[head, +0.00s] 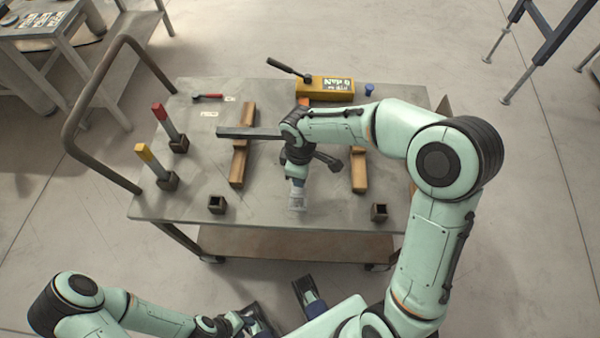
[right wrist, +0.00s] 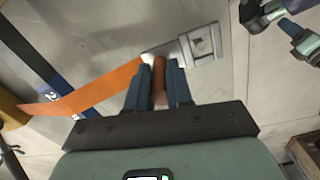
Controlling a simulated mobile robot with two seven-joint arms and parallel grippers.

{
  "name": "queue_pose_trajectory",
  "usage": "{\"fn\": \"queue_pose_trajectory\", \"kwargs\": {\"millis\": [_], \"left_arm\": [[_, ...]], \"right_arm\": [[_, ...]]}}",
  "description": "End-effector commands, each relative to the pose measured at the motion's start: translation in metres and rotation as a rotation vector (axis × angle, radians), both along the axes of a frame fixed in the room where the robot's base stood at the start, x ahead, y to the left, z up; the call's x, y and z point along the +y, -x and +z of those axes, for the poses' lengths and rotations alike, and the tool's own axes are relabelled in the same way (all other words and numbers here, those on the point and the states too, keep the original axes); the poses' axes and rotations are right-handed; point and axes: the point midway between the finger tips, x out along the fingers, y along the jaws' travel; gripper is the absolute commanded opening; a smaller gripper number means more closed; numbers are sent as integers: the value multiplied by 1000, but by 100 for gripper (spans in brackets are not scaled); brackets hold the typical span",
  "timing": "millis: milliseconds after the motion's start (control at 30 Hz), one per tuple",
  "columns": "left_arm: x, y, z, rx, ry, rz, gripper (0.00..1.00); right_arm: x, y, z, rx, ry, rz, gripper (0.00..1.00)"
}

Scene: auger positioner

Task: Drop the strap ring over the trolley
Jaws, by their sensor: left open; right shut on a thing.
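The trolley (head: 340,222) has a grey top and a bent tube handle at its left. My right arm reaches over it, and my right gripper (right wrist: 159,80) is shut on a brown grip piece between its blue fingers. An orange strap (right wrist: 85,92) runs from there to the left in the right wrist view. A silver plate with a square hole, seemingly the strap ring (right wrist: 203,42), sits just beyond the fingertips. In the head view, a pale metal piece (head: 297,196) shows below my right wrist near the trolley's front. My left gripper (head: 282,303) is open and empty in front of the trolley.
A dark bar (head: 247,132) lies across a wooden block (head: 237,168). A yellow box (head: 325,88) stands at the back. Red (head: 160,112) and yellow (head: 143,152) posts stand at the left. Small dark sockets (head: 217,204) (head: 379,212) sit near the front edge.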

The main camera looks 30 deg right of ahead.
Motion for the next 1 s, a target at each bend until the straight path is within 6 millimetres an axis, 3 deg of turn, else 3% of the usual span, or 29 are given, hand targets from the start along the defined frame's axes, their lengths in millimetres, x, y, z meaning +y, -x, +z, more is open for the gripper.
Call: {"fn": "queue_pose_trajectory", "kwargs": {"millis": [1000], "left_arm": [[0, 4, -19, 6, 0, 0, 43]], "right_arm": [[0, 0, -26, -1, -1, 0, 0]]}}
